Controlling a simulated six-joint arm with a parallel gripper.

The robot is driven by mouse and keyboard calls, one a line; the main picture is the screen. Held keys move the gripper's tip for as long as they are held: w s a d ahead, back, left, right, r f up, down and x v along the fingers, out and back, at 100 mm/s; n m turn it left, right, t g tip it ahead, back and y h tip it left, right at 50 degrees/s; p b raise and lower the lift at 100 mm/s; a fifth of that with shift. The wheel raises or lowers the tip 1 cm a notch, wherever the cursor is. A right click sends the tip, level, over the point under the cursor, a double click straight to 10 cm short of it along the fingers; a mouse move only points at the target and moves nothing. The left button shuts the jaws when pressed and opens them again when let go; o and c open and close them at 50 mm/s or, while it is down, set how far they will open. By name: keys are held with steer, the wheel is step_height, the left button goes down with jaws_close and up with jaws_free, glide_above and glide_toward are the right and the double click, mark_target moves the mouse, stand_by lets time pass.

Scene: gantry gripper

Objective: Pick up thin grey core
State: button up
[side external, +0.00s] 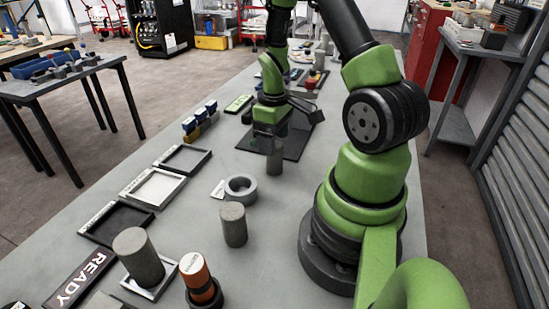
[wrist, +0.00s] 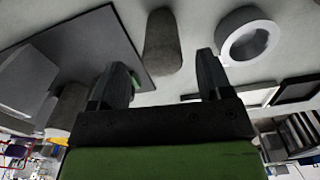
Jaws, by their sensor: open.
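A thin grey core (side external: 274,157) stands upright on the table at the near edge of a dark mat. In the wrist view the grey core (wrist: 162,42) shows just beyond the gap between my fingertips, roughly centred, and not gripped. My gripper (wrist: 165,72) is open and empty. In the side view my gripper (side external: 269,132) is close above the core, partly hiding its top. Another grey cylinder (side external: 233,225) stands nearer the camera, and a thicker one (side external: 139,256) stands on a small white tray.
A grey ring (side external: 240,188) lies near the core. The dark mat (side external: 290,146) lies under my gripper. Framed trays (side external: 153,187) line the left edge. An orange and black cylinder (side external: 199,280) stands at the front. Blue-topped blocks (side external: 200,122) sit at the left.

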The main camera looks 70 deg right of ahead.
mark_target(274, 158)
step_height(274, 158, down, 4)
steer(key=shift+s+a+f, duration=0.1)
steer(key=shift+a+f, duration=0.05)
steer(key=shift+f, duration=0.1)
steer(key=c, duration=1.2)
steer(key=shift+o, duration=0.2)
steer(key=shift+r, duration=0.2)
